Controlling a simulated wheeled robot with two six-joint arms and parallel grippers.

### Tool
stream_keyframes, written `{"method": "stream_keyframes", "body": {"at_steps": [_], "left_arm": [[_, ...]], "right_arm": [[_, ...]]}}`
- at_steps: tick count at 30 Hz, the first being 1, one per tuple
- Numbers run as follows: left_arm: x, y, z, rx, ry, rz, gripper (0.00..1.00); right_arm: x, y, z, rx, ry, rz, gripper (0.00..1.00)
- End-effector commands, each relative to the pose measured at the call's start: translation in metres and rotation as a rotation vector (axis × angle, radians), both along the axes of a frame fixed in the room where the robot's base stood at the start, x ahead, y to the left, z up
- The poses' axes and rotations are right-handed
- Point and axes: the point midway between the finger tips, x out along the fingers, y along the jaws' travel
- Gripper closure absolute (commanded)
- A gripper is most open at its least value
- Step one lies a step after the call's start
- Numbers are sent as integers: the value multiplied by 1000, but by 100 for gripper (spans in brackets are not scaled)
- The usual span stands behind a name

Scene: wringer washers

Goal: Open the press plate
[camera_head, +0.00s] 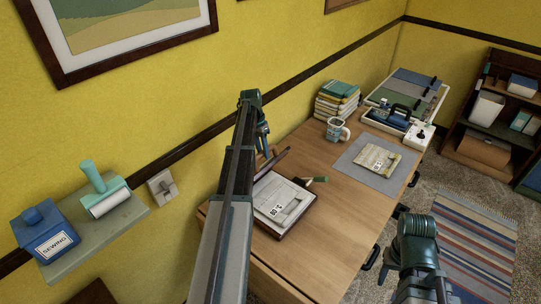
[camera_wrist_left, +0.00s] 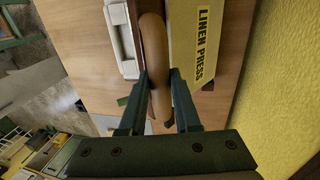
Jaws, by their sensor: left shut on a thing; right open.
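My left gripper (camera_wrist_left: 158,88) is shut on a rounded tan wooden handle (camera_wrist_left: 154,45) in the left wrist view. Beside the handle is a yellow panel lettered "LINEN PRESS" (camera_wrist_left: 203,45), with a pale, framed part (camera_wrist_left: 122,40) on the other side. In the head view, the left gripper (camera_head: 263,140) hangs from the raised left arm over the back of the desk. Below it lies a dark-edged unit with a pale top (camera_head: 285,200), partly hidden by my arm. My right gripper (camera_head: 418,284) is low at the right, open; its fingertips are hard to make out.
On the desk (camera_head: 325,235) are a grey mat (camera_head: 352,164) with a folded cloth (camera_head: 377,158), a mug (camera_head: 337,130) and stacked books (camera_head: 337,100). A wall shelf (camera_head: 125,222) holds a roller and sewing box. The desk's front is clear.

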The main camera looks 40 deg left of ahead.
Motion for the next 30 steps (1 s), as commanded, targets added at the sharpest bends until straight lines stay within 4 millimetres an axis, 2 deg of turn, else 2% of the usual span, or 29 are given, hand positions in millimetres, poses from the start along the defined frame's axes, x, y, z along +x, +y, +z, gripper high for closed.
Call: {"method": "stream_keyframes", "body": {"at_steps": [1,12,21,30], "left_arm": [[2,18,4,15,0,9,100],[7,81,12,14,2,6,100],[8,113,10,14,2,5,100],[11,128,10,16,1,7,100]], "right_arm": [[0,0,4,0,0,-1,50],[0,0,13,1,0,-3,50],[0,0,10,1,0,-3,50],[0,0,11,0,0,-2,50]]}}
